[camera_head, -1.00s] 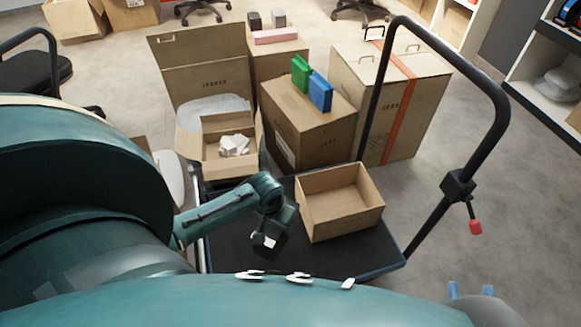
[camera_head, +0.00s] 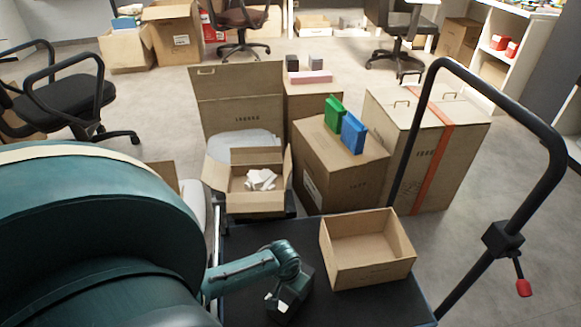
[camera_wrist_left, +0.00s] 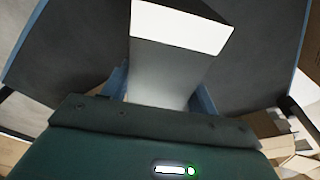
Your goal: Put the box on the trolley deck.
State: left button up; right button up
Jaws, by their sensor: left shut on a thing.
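My left gripper (camera_head: 287,297) is over the dark trolley deck (camera_head: 310,236), left of an open brown carton (camera_head: 368,268) on the deck. In the left wrist view my gripper (camera_wrist_left: 165,92) is shut on a box-shaped thing (camera_wrist_left: 182,62) with a bright white end face and grey side. In the head view the held thing is mostly hidden by the gripper; only small white patches show. I cannot tell whether it touches the deck. The open carton looks empty. My right gripper is out of view.
The trolley's black handle (camera_head: 545,140) rises at the right. Behind the deck stand a carton with white pieces (camera_head: 250,205), a carton (camera_head: 335,180) bearing green and blue items, and a tall orange-strapped carton (camera_head: 415,150). The deck's front right shows bare surface.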

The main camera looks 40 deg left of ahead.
pick_arm(q)
jog(key=shift+f, duration=0.1)
jog(key=o, duration=1.3)
jog(key=r+p, duration=0.2)
jog(key=r, duration=0.2)
jog(key=shift+s+r+p, duration=0.3)
jog(key=shift+r+p, duration=0.1)
notch_tip(320, 180, up, 7)
jog(key=s+p, duration=0.1)
jog(key=p, duration=0.2)
jog(key=shift+s+r, duration=0.15)
jog(key=shift+r, duration=0.05)
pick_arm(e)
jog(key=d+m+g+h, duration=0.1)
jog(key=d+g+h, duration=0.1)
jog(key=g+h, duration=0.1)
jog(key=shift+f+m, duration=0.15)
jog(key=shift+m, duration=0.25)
pick_arm(q)
jog(key=shift+d, duration=0.1)
